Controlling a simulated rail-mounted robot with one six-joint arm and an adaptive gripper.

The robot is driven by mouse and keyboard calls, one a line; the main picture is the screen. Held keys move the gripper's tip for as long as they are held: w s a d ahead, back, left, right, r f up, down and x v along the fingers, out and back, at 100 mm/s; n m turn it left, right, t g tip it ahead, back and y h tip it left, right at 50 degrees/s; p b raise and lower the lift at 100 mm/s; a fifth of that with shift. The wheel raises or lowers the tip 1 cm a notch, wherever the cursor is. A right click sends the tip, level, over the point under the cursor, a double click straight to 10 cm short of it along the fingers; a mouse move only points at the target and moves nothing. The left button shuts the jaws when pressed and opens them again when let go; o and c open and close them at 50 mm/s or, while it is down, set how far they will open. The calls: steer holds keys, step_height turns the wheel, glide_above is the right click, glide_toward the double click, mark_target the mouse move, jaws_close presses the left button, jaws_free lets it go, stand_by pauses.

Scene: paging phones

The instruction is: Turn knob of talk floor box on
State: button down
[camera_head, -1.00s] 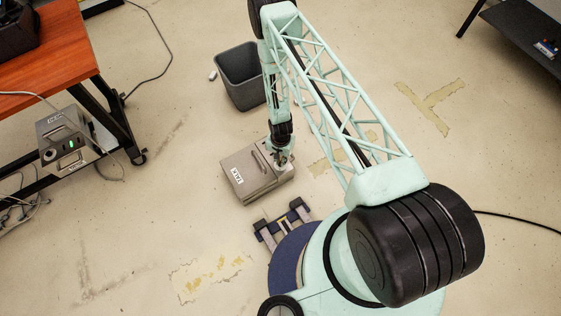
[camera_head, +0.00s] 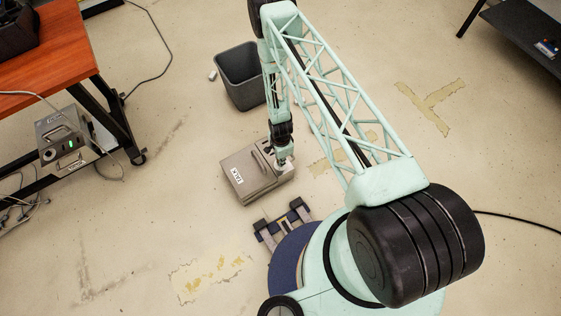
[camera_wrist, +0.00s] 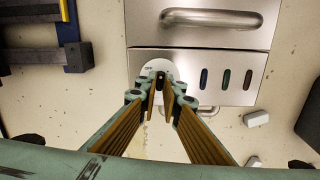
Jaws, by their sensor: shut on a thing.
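The grey metal talk floor box (camera_head: 240,172) stands on the floor, with a TALK label on its side. In the wrist view its face (camera_wrist: 230,62) shows a large handle, several dark, narrow indicator windows and a round white dial plate (camera_wrist: 148,66) with an OFF mark. My gripper (camera_head: 283,163) is at the right end of the box. In the wrist view my gripper (camera_wrist: 160,85) has its fingertips close together over the dial plate, shut on the knob. The knob is mostly hidden between the fingers, so its angle is hard to tell.
A second grey box (camera_head: 62,135) with a green light sits at the left by the wooden table (camera_head: 60,60). A dark bin (camera_head: 240,80) stands behind the talk box. A small white object (camera_head: 212,75) lies left of the bin. Open floor lies right of the arm.

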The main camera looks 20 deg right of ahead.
steer(key=m, duration=0.3)
steer(key=shift+m, duration=2.2)
steer(key=c, duration=2.8)
jaws_free()
steer(key=shift+r, duration=0.15)
steer(key=shift+r, duration=5.85)
